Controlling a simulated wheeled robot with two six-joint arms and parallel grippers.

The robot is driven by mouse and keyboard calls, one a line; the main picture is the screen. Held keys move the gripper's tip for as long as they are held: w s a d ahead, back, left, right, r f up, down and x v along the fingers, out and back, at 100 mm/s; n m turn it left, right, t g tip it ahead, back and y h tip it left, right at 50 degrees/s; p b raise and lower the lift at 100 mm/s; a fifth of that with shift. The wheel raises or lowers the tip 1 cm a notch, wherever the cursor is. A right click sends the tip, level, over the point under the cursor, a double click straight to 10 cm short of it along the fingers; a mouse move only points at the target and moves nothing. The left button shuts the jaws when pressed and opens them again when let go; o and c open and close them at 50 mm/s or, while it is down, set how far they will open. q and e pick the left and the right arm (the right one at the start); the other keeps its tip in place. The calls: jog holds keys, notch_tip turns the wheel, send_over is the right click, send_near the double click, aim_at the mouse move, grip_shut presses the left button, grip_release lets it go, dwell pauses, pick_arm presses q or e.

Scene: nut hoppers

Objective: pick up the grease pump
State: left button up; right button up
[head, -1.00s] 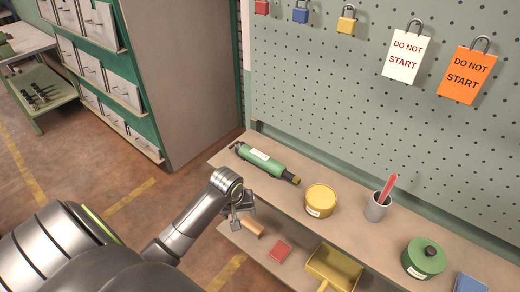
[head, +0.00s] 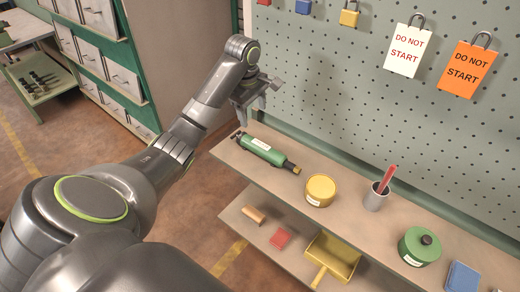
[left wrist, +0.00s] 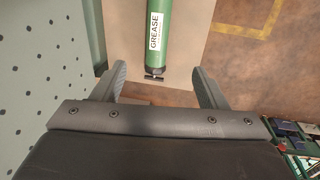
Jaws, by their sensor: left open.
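The grease pump (head: 265,151) is a green cylinder with a white label and a dark nozzle with a brass-coloured tip. It lies at the left end of the upper shelf. In the left wrist view the pump (left wrist: 158,35) shows the word GREASE, and its near end lies between the lines of the fingers; its far end is cut off by the frame. My left gripper (head: 254,107) is open and empty, above the shelf and the pump's left end, apart from it. Its two fingers (left wrist: 159,88) are spread in the left wrist view. My right gripper is not in view.
The upper shelf (head: 335,215) also holds a yellow tin (head: 320,190), a grey cup (head: 375,198) with a red stick and a green tin (head: 419,246). A pegboard (head: 340,100) with padlocks and tags rises behind. A yellow dustpan (head: 332,258) lies on the lower shelf.

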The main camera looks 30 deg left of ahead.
pick_arm(q)
jog(key=b, duration=0.5)
send_near(260, 145)
notch_tip(260, 145, down, 4)
jog(key=shift+w+f+p, duration=0.1)
jog(key=shift+p, duration=1)
jog(key=shift+w+f, duration=0.1)
jog(key=shift+f, duration=0.45)
jog(key=f, duration=0.2)
jog(key=w+f+p, duration=0.1)
jog(key=f, duration=0.1)
jog(key=shift+d+f+p, duration=0.2)
jog(key=shift+p, duration=0.1)
jog(key=shift+w+f, duration=0.1)
jog(key=shift+f, duration=0.3)
jog(key=shift+r, duration=0.1)
grip_shut()
